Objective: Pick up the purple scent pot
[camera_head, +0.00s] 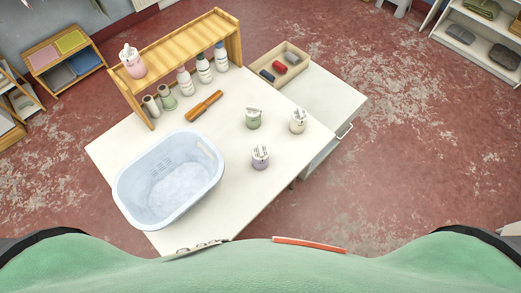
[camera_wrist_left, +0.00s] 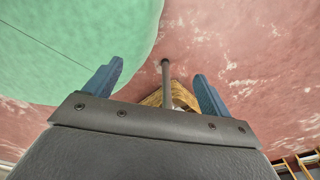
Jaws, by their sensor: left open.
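The purple scent pot (camera_head: 260,158) stands upright on the white table near its front right edge, with pale sticks or a pale top. A green scent pot (camera_head: 253,118) stands behind it, and a cream one (camera_head: 298,121) stands behind and to its right. A pink one (camera_head: 132,62) stands on the wooden shelf. My left gripper (camera_wrist_left: 158,88) shows in the left wrist view with its two blue fingers apart and nothing between them. It is away from the pots, above the red floor beside my green body. My right gripper is not in view.
A light blue basket (camera_head: 126,190) stands left on the white table (camera_head: 225,148). A wooden shelf (camera_head: 185,42) with bottles below it lines the back. A wooden roller-like tool (camera_head: 204,105) lies mid-table. An open box (camera_head: 268,82) of small rolls sits at the back right.

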